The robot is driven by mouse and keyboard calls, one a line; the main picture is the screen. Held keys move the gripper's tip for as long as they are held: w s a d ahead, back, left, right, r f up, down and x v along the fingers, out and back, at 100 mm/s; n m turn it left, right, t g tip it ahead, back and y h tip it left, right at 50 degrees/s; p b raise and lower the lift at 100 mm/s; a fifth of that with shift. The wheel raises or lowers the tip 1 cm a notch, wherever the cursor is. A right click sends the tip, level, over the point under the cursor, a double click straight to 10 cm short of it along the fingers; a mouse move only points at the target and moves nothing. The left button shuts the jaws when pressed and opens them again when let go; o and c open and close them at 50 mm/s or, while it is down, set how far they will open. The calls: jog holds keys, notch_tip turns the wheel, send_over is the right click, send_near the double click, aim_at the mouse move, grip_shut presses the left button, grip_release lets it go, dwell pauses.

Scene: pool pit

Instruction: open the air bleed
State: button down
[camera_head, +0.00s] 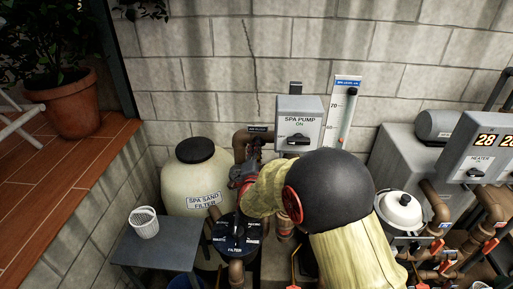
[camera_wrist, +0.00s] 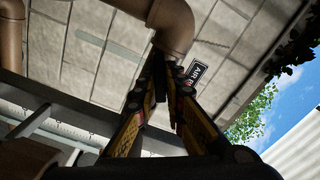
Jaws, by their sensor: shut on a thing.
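My gripper (camera_wrist: 163,78) reaches up to the underside of a brown pipe elbow (camera_wrist: 172,22) in the wrist view. Its two fingers come together there, closed on a small part that the fingertips almost wholly hide; I take it to be the air bleed. A dark label (camera_wrist: 195,73) starting with "AIR" is on the block wall just right of the fingertips.
The spa sand filter (camera_head: 181,178) stands left of my arm, with the black filter valve (camera_head: 238,234) in front. The spa pump box (camera_head: 298,117) and a gauge (camera_head: 346,108) are behind my arm. A grey table (camera_head: 160,252) holds a white basket (camera_head: 145,223). Pipes crowd the right.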

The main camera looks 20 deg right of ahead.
jog(key=n+p, duration=0.2)
jog(key=n, duration=1.1)
jog(key=shift+f, duration=0.1)
jog(key=c, duration=1.8)
grip_release()
jog(key=shift+o, duration=0.2)
jog(key=shift+s, duration=0.1)
jog(key=v, duration=0.6)
jog(key=shift+s+b, duration=0.3)
jog(key=shift+s, duration=0.1)
jog(key=shift+a, duration=0.1)
